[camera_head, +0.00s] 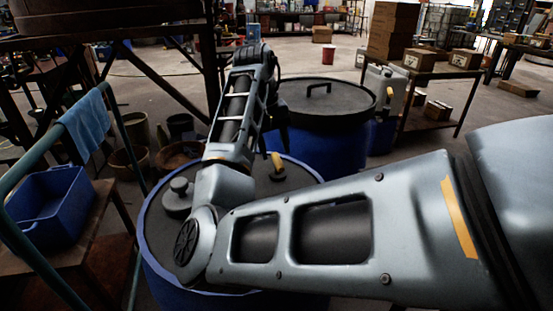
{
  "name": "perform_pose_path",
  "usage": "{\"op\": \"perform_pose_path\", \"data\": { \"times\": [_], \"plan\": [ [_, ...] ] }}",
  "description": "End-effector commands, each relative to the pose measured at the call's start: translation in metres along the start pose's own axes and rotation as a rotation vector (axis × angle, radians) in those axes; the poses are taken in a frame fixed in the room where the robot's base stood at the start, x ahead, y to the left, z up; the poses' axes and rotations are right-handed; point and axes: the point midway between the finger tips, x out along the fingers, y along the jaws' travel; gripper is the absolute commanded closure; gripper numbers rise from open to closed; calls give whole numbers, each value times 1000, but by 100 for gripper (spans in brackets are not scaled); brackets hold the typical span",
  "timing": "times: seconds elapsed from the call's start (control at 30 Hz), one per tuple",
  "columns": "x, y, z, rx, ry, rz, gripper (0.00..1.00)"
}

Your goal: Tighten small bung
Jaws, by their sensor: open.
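A blue drum (158,268) with a dark top stands in front of me, partly covered by my arm. On its top, toward the back right, is the small dark bung (278,174) with a yellow upright part. A larger grey-black bung (178,197) sits on the left of the same top. My gripper (274,143) points down just above and behind the small bung, dark against the dark drum behind. Its fingers look apart, with nothing seen between them. I cannot tell whether a finger touches the bung.
A second blue drum (330,148) with a black handled lid stands close behind. A blue crate (55,205) on a bench and a green rail with a blue cloth (85,130) are at left. A white jerrycan (382,90) and a table with boxes stand at back right.

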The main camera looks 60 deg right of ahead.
Motion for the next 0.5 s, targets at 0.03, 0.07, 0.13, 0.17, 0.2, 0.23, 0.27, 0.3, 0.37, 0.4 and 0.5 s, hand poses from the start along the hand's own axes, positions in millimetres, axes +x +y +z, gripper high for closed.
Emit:
{"op": "perform_pose_path", "data": {
  "times": [0.03, 0.07, 0.13, 0.17, 0.2, 0.23, 0.27, 0.3, 0.37, 0.4, 0.5],
  "plan": [
    [10, 0, 0, 0, -2, 3, 52],
    [14, 0, 0, 0, -1, 3, 52],
    [21, 0, 0, -1, 0, 3, 52],
    [24, 0, 0, -1, 0, 3, 52],
    [27, 0, 0, -1, 1, 3, 52],
    [28, 0, 0, -1, 1, 2, 52],
    [30, 0, 0, -1, 2, 2, 52],
    [31, 0, 0, -1, 2, 1, 52],
    [32, 0, 0, -1, 2, 1, 52],
    [32, 0, 0, -1, 2, 1, 52],
    [32, 0, 0, -1, 2, 1, 52]
  ]
}}
